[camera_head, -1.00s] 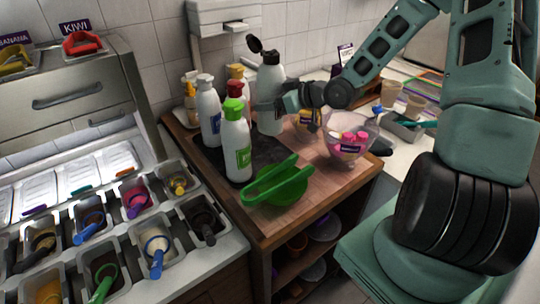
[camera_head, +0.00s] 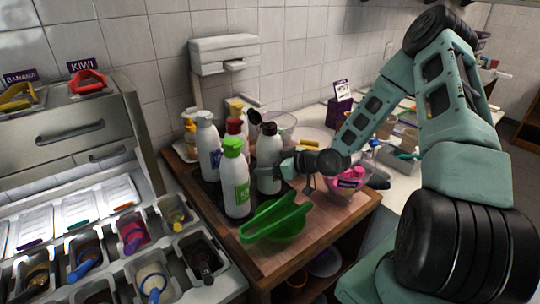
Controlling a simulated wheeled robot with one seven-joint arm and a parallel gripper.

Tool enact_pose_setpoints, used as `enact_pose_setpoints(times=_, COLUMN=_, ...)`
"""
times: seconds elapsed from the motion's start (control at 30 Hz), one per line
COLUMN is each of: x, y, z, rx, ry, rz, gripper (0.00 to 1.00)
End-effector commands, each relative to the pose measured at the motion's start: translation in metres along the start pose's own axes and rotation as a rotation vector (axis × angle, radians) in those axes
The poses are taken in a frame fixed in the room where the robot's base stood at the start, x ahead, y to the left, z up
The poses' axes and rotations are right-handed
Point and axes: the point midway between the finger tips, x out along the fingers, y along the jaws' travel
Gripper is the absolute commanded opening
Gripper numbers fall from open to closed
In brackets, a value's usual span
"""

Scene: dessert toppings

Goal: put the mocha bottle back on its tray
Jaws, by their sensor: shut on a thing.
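The dark tray (camera_head: 211,194) lies on the wooden cart and carries several bottles. The mocha bottle's base is at the tray's right part, behind the green-capped bottle (camera_head: 236,180). I cannot tell whether the base touches the tray.
A green squeezer (camera_head: 276,220) lies in front. A glass bowl with pink cups (camera_head: 350,180) stands right, below my arm.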

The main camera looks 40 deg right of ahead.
Motion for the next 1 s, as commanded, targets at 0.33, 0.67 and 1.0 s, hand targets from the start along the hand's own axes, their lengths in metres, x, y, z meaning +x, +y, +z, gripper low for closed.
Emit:
enact_pose_setpoints(times=0.33, x=0.002, y=0.0, z=0.001, rx=-0.005, ry=0.007, rz=0.0, gripper=0.47)
enact_pose_setpoints(times=0.67, x=0.005, y=0.0, z=0.008, rx=-0.004, ry=0.007, rz=0.0, gripper=0.47)
enact_pose_setpoints(times=1.0, x=0.006, y=0.0, z=0.014, rx=-0.001, ry=0.001, rz=0.0, gripper=0.78)
